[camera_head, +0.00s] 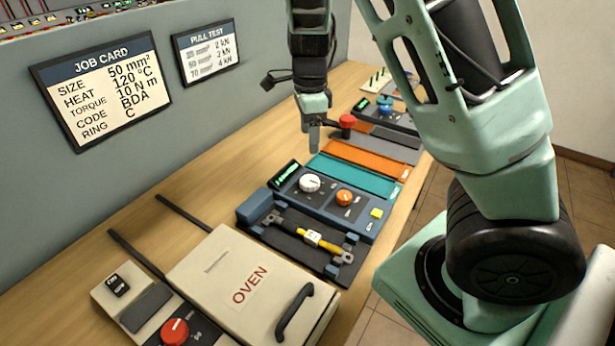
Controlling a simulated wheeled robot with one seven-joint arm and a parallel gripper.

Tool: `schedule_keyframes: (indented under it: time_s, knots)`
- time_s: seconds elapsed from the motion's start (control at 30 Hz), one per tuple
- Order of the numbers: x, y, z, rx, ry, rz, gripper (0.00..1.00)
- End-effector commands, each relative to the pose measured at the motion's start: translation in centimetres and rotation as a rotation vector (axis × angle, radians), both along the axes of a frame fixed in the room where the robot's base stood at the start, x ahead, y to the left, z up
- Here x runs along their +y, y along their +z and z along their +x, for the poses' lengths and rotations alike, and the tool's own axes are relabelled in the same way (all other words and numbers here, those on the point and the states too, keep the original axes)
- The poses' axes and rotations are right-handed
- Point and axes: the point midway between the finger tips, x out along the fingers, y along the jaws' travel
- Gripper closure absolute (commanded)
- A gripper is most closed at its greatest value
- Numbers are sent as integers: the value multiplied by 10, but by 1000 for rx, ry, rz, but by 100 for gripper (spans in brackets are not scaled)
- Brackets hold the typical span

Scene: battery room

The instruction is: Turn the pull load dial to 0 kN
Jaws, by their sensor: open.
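The blue tester panel (325,212) stands on the bench with a white dial (309,183) and an orange dial (344,197). The labels are too small to read, so I cannot tell which is the pull load dial or where it points. A small display with green marks (287,174) is left of the white dial. In front of the panel, a yellow cable piece with metal lugs (312,238) lies in the test bed. My gripper (314,148) hangs open above and behind the white dial, apart from it; its fingers overlap in this view.
The cream oven (215,275) with a black handle (295,312) stands nearer, beside a red knob (174,331). Teal (350,177) and orange (358,155) strips lie beyond the panel, with a red knob (347,121) there. A job card (103,85) and pull test chart (207,53) hang behind.

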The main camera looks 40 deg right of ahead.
Motion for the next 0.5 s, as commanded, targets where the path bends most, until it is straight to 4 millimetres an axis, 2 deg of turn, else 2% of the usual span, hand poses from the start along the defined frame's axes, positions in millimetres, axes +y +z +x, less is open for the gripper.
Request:
schedule_keyframes:
  time_s: [0.03,0.1,0.5]
  knots:
    - [0,-14,-1,6,-1,-1,33]
    - [-1,-28,-1,6,-1,-1,33]
    - [0,-108,-1,4,1,0,33]
